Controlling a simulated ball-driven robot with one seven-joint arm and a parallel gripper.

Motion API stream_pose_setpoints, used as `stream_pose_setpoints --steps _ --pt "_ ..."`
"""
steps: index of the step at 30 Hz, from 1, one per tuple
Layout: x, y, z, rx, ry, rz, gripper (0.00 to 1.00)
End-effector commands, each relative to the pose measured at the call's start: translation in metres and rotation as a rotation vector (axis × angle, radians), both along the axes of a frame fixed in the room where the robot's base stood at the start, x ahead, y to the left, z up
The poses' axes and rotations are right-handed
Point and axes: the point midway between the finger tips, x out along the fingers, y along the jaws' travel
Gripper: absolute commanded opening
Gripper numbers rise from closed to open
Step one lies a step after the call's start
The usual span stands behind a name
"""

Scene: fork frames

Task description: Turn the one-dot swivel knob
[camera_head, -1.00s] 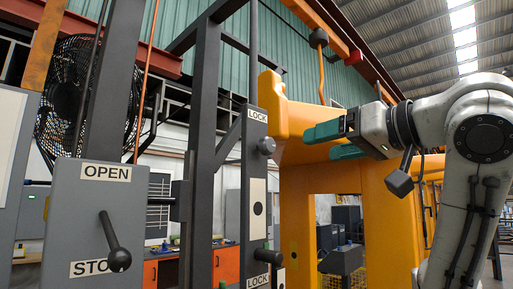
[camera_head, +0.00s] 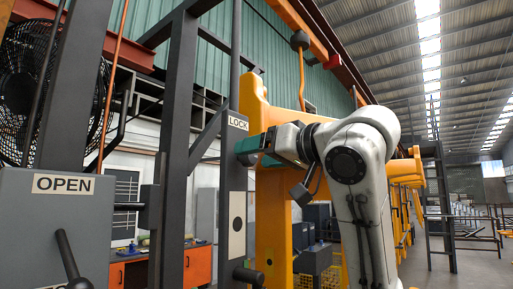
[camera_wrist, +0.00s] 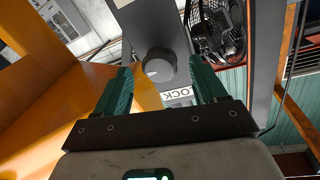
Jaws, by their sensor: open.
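A grey post in the head view carries a LOCK label (camera_head: 237,121) and a pale plate with one dark dot (camera_head: 237,208). My gripper (camera_head: 250,154) is open in front of the post, just below that label, and hides the upper knob in the head view. A round grey knob (camera_wrist: 159,66) shows in the wrist view between the spread teal fingers, beside a LOCK label (camera_wrist: 180,95). It looks a little beyond the fingertips; I cannot tell whether they touch it. A lower dark knob (camera_head: 249,276) juts from the post below the dot plate.
A grey box with an OPEN label (camera_head: 63,184) and a ball-ended lever (camera_head: 70,262) stands at the left. A yellow frame (camera_head: 275,215) stands right behind the post. Dark uprights (camera_head: 176,150) stand between box and post.

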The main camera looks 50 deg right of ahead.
Motion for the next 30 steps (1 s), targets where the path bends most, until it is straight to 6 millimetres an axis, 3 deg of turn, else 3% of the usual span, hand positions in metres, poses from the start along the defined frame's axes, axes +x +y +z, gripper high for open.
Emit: stream_pose_setpoints --steps 13,30 --pt "0.0107 -0.0006 -0.0004 -0.001 -0.001 0.001 0.71" --pt "0.0104 -0.0006 -0.0003 -0.001 -0.001 0.001 0.16"
